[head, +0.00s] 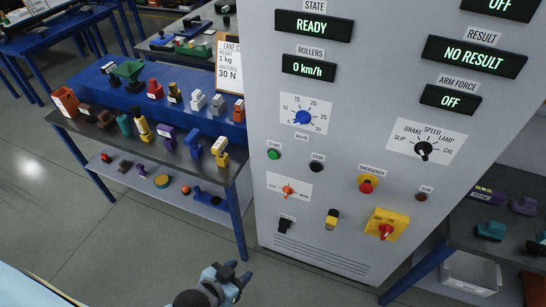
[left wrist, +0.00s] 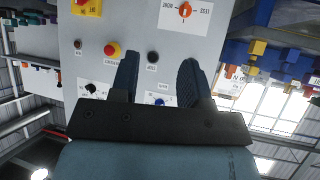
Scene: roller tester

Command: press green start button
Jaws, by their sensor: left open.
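The green start button (head: 273,154) sits on the left side of the grey control panel (head: 345,170), under a label. A black button (head: 316,166) is to its right and also shows in the left wrist view (left wrist: 152,57). My left gripper (head: 229,273) is at the bottom of the head view, below and left of the green button and apart from it. Its two dark fingers stand apart, empty, in the left wrist view (left wrist: 159,60). The green button does not show there; the right-hand finger covers that part of the panel. My right gripper is not in view.
Near the button are a blue dial (head: 303,117), an orange knob (head: 288,190), a red emergency button (head: 367,184) and a yellow-backed red switch (head: 386,230). The displays read READY, 0 km/h, NO RESULT and OFF. A blue-legged table (head: 225,165) with several coloured parts stands left.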

